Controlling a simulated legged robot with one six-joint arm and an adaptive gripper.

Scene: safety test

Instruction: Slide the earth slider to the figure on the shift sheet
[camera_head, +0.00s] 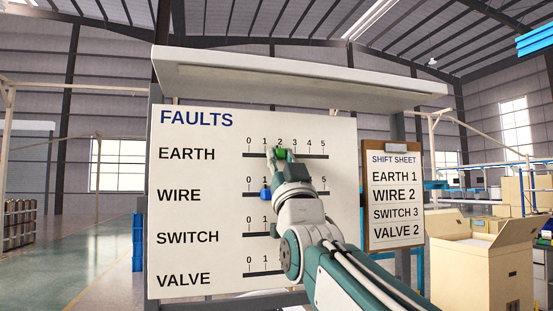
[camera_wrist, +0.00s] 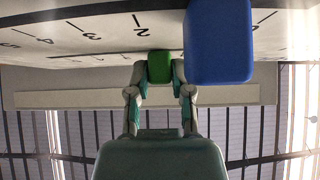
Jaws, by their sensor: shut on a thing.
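The green earth slider (camera_head: 281,153) sits on the EARTH line of the white FAULTS board (camera_head: 200,215), close below the figure 2. My gripper (camera_head: 283,157) reaches up to it and is shut on it. In the wrist view, which is upside down, the green slider (camera_wrist: 160,67) is between my two fingertips (camera_wrist: 160,82). The shift sheet (camera_head: 396,195) on a brown clipboard, right of the board, reads EARTH 1, WIRE 2, SWITCH 3, VALVE 2. My arm hides the right part of the lower scales.
The blue wire slider (camera_head: 265,194) sits near 1, just below left of my gripper; it looms close in the wrist view (camera_wrist: 218,40). A pale ledge (camera_head: 300,80) overhangs the board. The SWITCH and VALVE sliders are hidden. An open carton (camera_head: 480,265) stands at right.

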